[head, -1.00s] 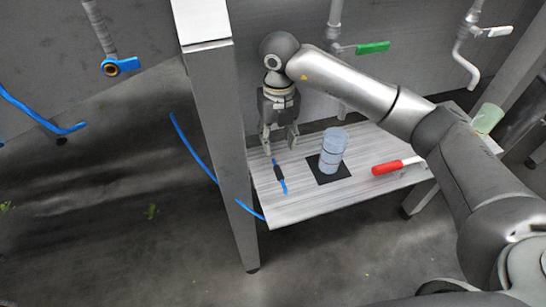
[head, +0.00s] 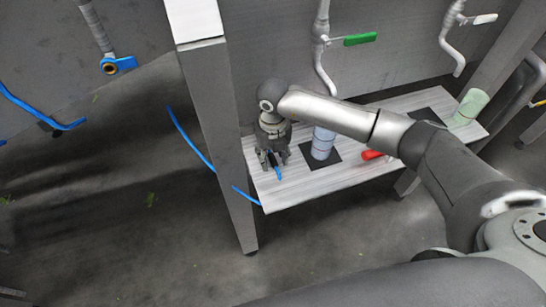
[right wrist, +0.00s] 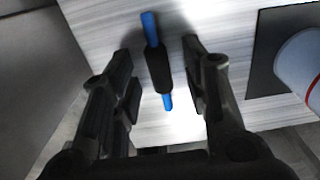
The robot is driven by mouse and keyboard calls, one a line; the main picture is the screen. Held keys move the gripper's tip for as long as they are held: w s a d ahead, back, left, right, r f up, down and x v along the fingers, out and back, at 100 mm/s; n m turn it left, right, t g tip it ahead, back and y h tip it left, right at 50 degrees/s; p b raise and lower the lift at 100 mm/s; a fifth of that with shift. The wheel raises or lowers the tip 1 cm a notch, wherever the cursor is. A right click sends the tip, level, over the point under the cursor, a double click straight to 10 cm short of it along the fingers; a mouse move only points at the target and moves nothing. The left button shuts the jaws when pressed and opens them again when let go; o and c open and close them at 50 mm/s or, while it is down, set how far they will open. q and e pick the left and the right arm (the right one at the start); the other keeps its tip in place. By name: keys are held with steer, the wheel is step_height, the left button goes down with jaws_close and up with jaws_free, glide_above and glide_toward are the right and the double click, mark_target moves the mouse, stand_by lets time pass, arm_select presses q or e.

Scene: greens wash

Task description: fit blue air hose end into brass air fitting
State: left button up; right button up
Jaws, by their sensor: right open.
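The blue air hose end with its black sleeve (right wrist: 156,66) lies on the light wood-grain shelf, and its blue tip also shows in the head view (head: 278,173). My right gripper (head: 274,160) is low over the shelf, pointing down. In the right wrist view its open fingers (right wrist: 157,55) stand on either side of the black sleeve, with a gap on both sides. The brass air fitting (head: 109,68) is at the upper left, a brass ring beside a blue lever, facing out from a hanging pipe. My left gripper is not in view.
A blue-grey banded cylinder (head: 322,146) stands on a black mat (head: 334,158) just right of my right gripper. A red-handled tool (head: 372,154) is partly hidden by my arm. A green cup (head: 469,106) stands farther right. A grey post (head: 222,150) rises left of the shelf (head: 300,196).

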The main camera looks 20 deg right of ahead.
mark_target(273, 158)
steer(key=c, duration=0.5)
jaws_close()
arm_select(q)
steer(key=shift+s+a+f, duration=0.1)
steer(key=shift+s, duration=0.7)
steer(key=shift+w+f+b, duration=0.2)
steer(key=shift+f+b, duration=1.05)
steer(key=shift+b, duration=0.05)
arm_select(e)
step_height(273, 158, up, 10)
